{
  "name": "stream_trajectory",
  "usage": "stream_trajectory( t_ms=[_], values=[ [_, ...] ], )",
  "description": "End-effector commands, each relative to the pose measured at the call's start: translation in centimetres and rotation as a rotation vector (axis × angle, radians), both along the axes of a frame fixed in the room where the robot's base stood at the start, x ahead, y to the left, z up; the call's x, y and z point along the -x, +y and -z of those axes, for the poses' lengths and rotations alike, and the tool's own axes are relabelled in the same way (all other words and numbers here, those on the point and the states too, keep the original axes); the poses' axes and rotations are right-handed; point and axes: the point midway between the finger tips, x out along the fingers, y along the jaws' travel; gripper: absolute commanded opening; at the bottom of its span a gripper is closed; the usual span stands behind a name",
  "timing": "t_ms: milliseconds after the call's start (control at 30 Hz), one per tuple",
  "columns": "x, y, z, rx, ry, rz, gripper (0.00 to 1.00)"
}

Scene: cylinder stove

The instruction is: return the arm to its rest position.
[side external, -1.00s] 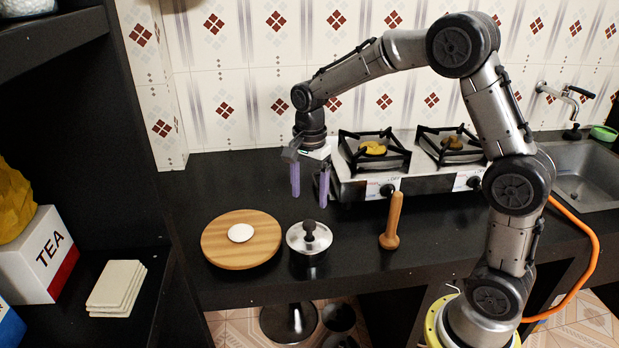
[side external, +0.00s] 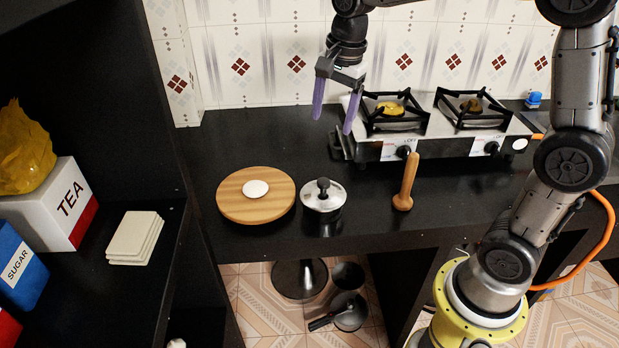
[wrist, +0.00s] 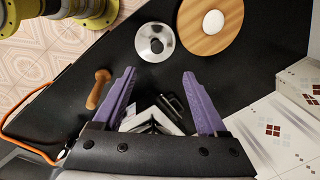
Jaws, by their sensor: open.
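My gripper (side external: 334,107) is open and empty, with two purple fingers pointing down. It hangs in the air above the back of the black counter, just left of the stove. In the wrist view my gripper (wrist: 156,88) shows its fingers spread wide with nothing between the tips but counter. The two-burner stove (side external: 450,140) stands against the tiled wall. In the wrist view part of the stove (wrist: 150,122) shows between the fingers, mostly hidden by my gripper.
A round wooden board (side external: 236,206) with a white disc (side external: 255,188), a lidded metal pot (side external: 323,200) and an upright wooden pestle (side external: 406,182) stand along the counter front. A dark shelf at left holds a TEA box (side external: 60,205) and white slabs (side external: 135,238). The counter's back left is clear.

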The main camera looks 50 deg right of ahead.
Motion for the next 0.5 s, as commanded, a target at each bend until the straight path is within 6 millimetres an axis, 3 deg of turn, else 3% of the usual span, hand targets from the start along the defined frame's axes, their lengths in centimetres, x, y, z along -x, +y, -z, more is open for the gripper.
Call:
stream_trajectory(
  t_ms=[33, 200, 367, 500],
  values=[
    [1.7, 0.5, -1.8, 0.008, -0.045, -0.032, 0.75],
    [7.8, 1.8, -4.7, 0.058, -0.158, -0.239, 0.75],
    [13.9, 2.6, -5.0, 0.148, -0.250, -0.520, 0.75],
    [18.7, 3.0, -3.3, 0.264, -0.306, -0.827, 0.75]
  ],
)
